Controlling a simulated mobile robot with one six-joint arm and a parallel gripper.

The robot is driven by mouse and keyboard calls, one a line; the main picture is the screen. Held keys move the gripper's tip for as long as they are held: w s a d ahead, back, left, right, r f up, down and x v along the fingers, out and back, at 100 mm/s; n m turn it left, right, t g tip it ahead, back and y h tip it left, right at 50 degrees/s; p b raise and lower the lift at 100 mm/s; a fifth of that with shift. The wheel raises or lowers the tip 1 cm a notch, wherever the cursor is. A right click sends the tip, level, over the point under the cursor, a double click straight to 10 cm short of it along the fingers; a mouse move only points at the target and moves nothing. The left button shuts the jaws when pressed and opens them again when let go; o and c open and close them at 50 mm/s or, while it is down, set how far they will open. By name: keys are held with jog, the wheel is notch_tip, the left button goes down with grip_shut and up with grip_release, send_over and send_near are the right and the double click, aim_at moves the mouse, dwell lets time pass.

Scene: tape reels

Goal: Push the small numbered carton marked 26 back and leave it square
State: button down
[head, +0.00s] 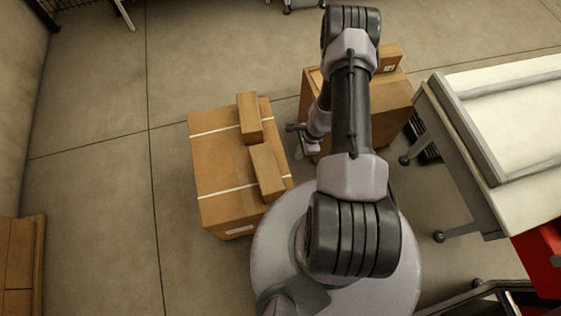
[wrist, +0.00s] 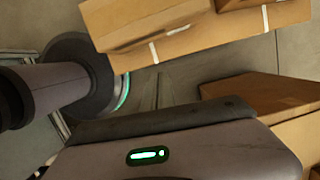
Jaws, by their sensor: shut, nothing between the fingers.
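Two small brown cartons, a rear one (head: 249,118) and a front one (head: 266,170), lie along the right side of the top of a large taped box (head: 220,165) in the head view. Another small carton (head: 389,58) with a pale label sits at the back of a second large box (head: 397,105), partly behind my arm. No number is readable, so I cannot tell which is 26. My gripper (head: 297,129) is shut and empty, over the gap between the two large boxes, apart from the cartons. Box parts show along the top of the wrist view.
A white table (head: 505,125) with metal legs stands at the right, with a red object (head: 543,255) near it. More boxes (head: 20,265) stand at the lower left. The concrete floor left of and behind the large taped box is clear.

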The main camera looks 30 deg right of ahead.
aim_at(267, 173)
jog(key=a+f+b, duration=0.1)
jog(key=f, duration=0.1)
jog(key=w+a+f+b, duration=0.1)
jog(key=a+f, duration=0.1)
jog(key=f, duration=0.1)
jog(key=w+a+f+b, duration=0.1)
jog(key=a+f+b, duration=0.1)
jog(key=shift+a+f, duration=0.25)
jog(key=shift+f, duration=0.05)
jog(key=shift+a+r, duration=0.1)
jog(key=shift+a, duration=0.15)
